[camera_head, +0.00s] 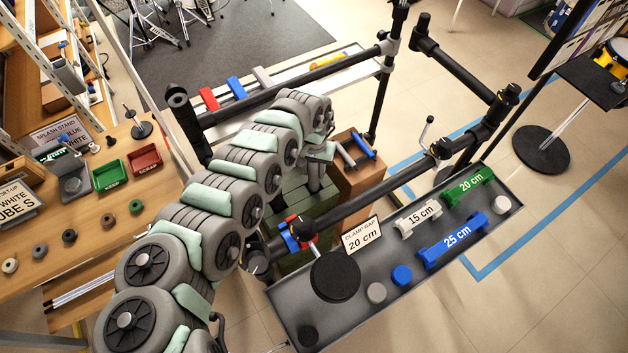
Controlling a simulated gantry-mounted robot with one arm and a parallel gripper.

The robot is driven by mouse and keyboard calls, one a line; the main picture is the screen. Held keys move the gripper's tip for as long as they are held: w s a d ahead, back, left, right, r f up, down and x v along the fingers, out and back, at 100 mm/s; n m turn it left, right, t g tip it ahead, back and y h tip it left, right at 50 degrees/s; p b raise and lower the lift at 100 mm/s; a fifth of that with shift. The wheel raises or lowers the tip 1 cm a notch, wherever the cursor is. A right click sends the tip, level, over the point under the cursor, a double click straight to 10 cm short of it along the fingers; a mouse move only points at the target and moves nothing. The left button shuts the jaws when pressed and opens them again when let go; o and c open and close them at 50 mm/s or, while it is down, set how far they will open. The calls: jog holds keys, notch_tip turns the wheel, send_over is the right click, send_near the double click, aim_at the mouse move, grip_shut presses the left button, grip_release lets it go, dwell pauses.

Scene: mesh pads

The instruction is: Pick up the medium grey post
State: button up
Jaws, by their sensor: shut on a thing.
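My gripper (316,172) is at the end of my grey segmented arm, over the green slatted crate (290,232). It is shut on a greyish piece, which I take for the medium grey post; the arm and hand hide most of it, so its length and tilt cannot be told. To the right, a grey bar (345,154) and a blue bar (364,146) lie on a brown wooden box (358,184), beside my gripper. Another light grey bar (263,77) lies on the white bench at the back.
A black tube frame (350,208) crosses right in front of the crate, with a red and blue clamp (298,232). A grey tray (425,275) holds several spacers and a "CLAMP GAP 20 cm" sign (361,234). A cluttered wooden table (100,228) stands at left.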

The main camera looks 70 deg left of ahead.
grip_shut()
dwell(0.8)
